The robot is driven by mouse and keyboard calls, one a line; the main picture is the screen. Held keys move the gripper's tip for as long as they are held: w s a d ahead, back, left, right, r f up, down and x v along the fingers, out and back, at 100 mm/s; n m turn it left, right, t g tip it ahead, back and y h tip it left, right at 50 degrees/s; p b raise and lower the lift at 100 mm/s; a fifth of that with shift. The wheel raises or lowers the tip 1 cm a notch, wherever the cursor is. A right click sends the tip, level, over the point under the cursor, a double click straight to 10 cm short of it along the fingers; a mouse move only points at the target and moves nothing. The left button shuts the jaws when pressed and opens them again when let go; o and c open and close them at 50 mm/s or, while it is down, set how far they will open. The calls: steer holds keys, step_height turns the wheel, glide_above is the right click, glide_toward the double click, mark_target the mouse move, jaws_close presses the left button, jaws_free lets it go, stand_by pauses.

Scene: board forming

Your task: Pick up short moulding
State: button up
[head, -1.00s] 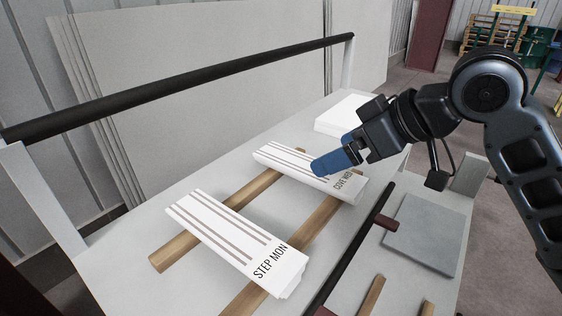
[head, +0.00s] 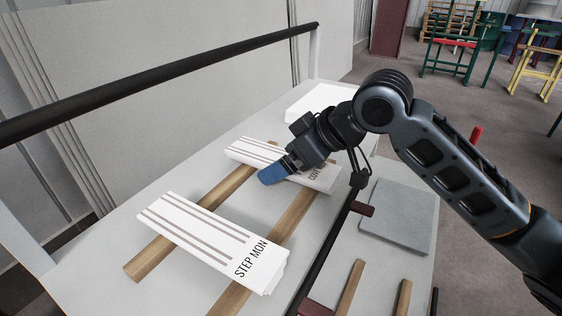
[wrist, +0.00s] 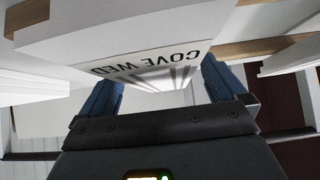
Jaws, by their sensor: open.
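A white moulding stack labelled "COVE..." (head: 250,148) lies across two wooden bars on the grey table, beyond a second white stack labelled "STEP MON" (head: 205,236). Neither label reads "short". My gripper (head: 273,174) has blue fingers and is at the cove stack, covering part of its middle and label. In the wrist view my gripper (wrist: 158,92) is open, its two blue fingers apart. The cove stack, labelled "COVE MED" upside down, shows there (wrist: 145,62) ahead of and partly between the fingers. Whether a finger touches it is not clear.
The wooden bars (head: 160,257) support both stacks. A black rail (head: 150,80) runs along the table's far side and another dark rail (head: 325,245) along the near side. A grey slab (head: 398,218) lies at right. A white block (head: 310,97) is behind the gripper.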

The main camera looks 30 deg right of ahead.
steer(key=c, duration=1.4)
steer(key=shift+r, duration=0.15)
steer(key=shift+r, duration=0.6)
step_height(320, 180, up, 3)
steer(key=shift+f, duration=0.1)
steer(key=d+r, duration=0.2)
steer(key=d, duration=0.2)
steer(key=s+d+r, duration=0.1)
steer(key=d+r, duration=0.1)
steer(key=d, duration=0.1)
steer(key=d+r, duration=0.3)
steer(key=d, duration=0.1)
steer(key=shift+s+d, duration=0.2)
steer(key=shift+d, duration=0.1)
steer(key=o, duration=0.9)
steer(key=shift+c, duration=0.2)
steer(key=c, duration=1.1)
